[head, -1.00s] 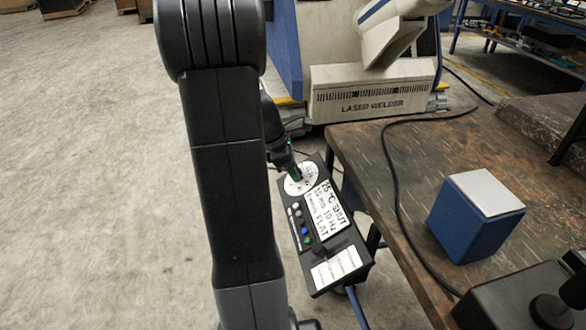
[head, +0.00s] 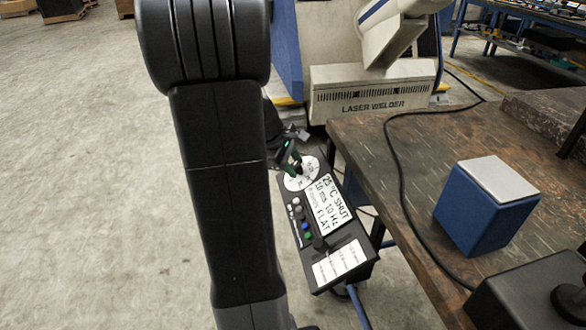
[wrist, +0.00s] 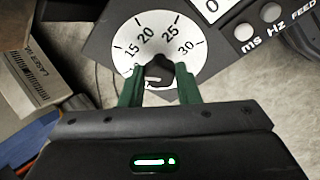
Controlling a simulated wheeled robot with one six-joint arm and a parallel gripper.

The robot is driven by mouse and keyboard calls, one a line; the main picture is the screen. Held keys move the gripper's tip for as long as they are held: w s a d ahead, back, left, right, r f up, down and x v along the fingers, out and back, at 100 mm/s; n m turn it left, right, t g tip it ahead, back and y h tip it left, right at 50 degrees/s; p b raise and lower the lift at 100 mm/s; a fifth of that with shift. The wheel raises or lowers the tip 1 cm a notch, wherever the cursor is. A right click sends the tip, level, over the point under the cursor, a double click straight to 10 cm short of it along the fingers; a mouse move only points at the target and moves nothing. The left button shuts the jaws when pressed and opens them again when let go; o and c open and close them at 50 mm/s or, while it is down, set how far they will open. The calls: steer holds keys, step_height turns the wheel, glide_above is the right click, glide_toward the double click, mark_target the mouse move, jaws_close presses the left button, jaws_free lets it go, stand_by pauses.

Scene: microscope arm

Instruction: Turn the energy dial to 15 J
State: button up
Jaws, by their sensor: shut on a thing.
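The energy dial is a white disc (wrist: 157,45) with black marks 15, 20, 25 and 30; it also shows on the control box in the head view (head: 296,183). Its dark knob (wrist: 156,72) sits between the green fingers of my gripper (wrist: 158,80), which is shut on it. The knob's pointer direction is unclear, and my gripper hides the dial's lower part. In the head view my gripper (head: 296,170) covers part of the dial. The display (head: 330,204) seems to read 25 and SHUT on its top line.
Several coloured buttons (head: 303,222) and a small lever (head: 320,243) sit on the control box (head: 357,240), below the dial. A wooden table (head: 400,165) with a blue box (head: 484,215) stands to the right. The laser welder (head: 372,90) is behind. Open floor lies left.

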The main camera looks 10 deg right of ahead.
steer(key=shift+m+b, duration=0.55)
steer(key=shift+m, duration=0.25)
steer(key=o, duration=1)
steer(key=p+v, duration=0.2)
steer(key=v, duration=0.5)
steer(key=p+v, duration=0.2)
steer(key=v, duration=0.5)
steer(key=shift+s+a+f+p, duration=0.2)
steer(key=shift+s+p, duration=0.05)
steer(key=shift+p, duration=0.1)
